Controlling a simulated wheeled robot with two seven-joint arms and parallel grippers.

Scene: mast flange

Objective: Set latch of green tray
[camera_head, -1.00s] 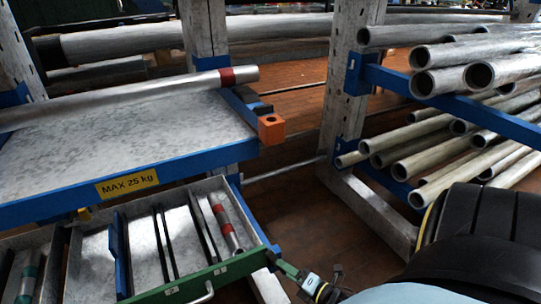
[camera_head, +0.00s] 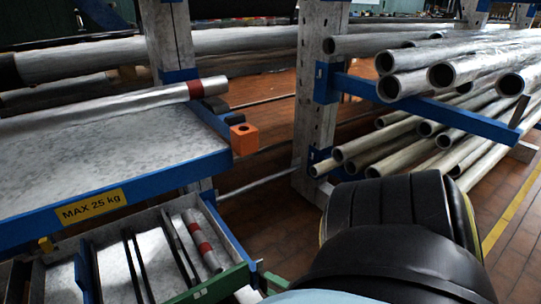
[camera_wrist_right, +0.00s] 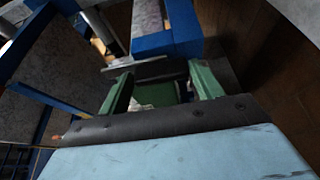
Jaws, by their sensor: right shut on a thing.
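The green tray (camera_head: 212,285) is the drawer with a green front edge at the lower left of the head view, under the shelf. A small green piece (camera_head: 272,280), apparently at its latch, sticks out at the tray's right front corner. In the right wrist view my right gripper (camera_wrist_right: 160,88) has its two green fingers on either side of a dark green part (camera_wrist_right: 156,96), seemingly the latch, and is shut on it. My own arm hides most of this spot in the head view. My left gripper is not in view.
A shelf (camera_head: 140,197) marked MAX 25 kg lies above the tray, with a red-banded pipe (camera_head: 110,104) on it and an orange end block (camera_head: 244,138). A red-banded tube (camera_head: 200,240) lies in the tray. Several pipes (camera_head: 440,75) rest on the right rack.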

